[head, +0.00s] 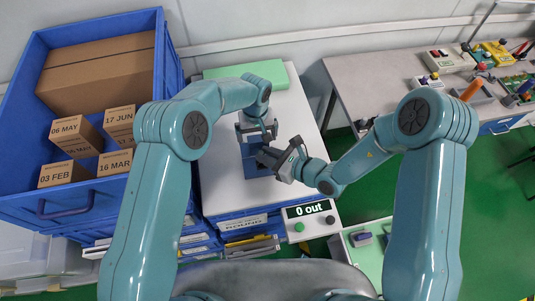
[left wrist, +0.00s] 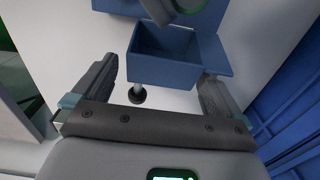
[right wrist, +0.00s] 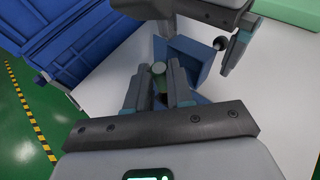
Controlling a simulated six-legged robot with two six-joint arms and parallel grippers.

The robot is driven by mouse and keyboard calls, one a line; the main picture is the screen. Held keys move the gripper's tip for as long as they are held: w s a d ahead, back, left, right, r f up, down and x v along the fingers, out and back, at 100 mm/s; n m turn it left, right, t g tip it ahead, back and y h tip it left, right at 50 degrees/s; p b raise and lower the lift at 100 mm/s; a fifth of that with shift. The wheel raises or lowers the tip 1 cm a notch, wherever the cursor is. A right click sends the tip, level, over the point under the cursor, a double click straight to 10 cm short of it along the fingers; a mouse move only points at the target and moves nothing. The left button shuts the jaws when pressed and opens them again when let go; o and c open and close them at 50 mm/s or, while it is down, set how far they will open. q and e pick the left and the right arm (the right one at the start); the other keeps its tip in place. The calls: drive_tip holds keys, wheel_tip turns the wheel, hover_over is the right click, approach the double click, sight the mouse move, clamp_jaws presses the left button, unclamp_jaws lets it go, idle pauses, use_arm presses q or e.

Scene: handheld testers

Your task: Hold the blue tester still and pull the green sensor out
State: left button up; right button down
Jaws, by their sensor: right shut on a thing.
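The blue tester (head: 254,163) stands on the white table top, partly covered by my grippers in the head view. In the left wrist view it shows as an open-topped blue box (left wrist: 165,68) with a flat blue plate beside it. My left gripper (left wrist: 163,78) is open, its fingers spread on either side of the box, with no clear grip on it. A dark knob on a pale stem (left wrist: 137,95) shows by its left finger. The sensor's lower part is hidden between the fingers.
A blue crate (head: 70,208) with cardboard boxes stands at the left. A green block (head: 262,72) lies at the table's back. A display box reading "0 out" (head: 308,209) sits at the front right corner. A cluttered bench (head: 375,90) stands at right.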

use_arm(q)
wheel_tip(320, 180, up, 12)
idle(0.4)
drive_tip(key=shift+s, duration=0.1)
use_arm(e)
drive_tip(key=shift+s, duration=0.1)
